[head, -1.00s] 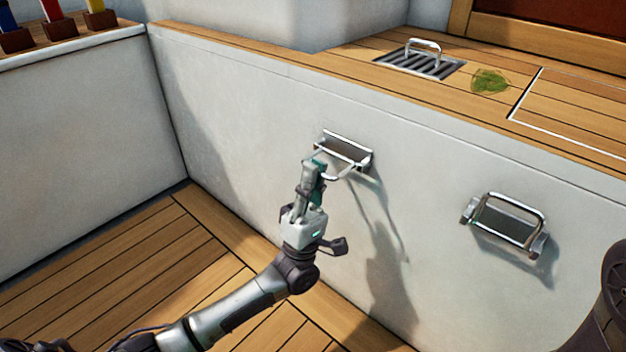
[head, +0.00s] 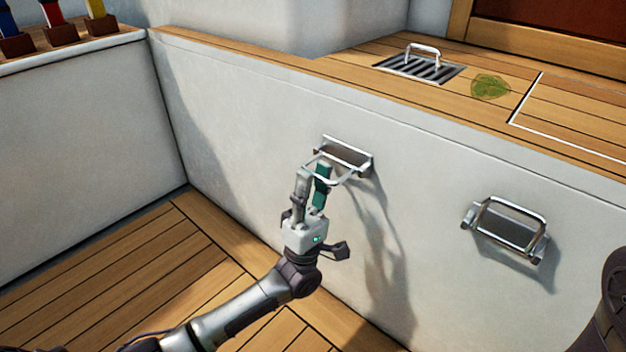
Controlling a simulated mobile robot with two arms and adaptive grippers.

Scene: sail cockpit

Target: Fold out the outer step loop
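Two metal step loops are mounted on the white wall. The left step loop (head: 345,180) stands out from its bracket, away from the wall. The right step loop (head: 512,219) lies up against its backing plate. I cannot tell from the picture alone which one is called outer. My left gripper (head: 312,172) is at the free end of the left loop, with its two fingers apart. The fingertips are at the loop's near corner and partly cover it; whether they touch it is unclear. My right gripper is not in view.
A wooden ledge above the wall holds a grating (head: 420,67) with a metal handle and a green leaf (head: 490,87). Colored handles stand in brown holders (head: 62,29) at the upper left. The slatted wooden floor (head: 130,268) is clear at lower left.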

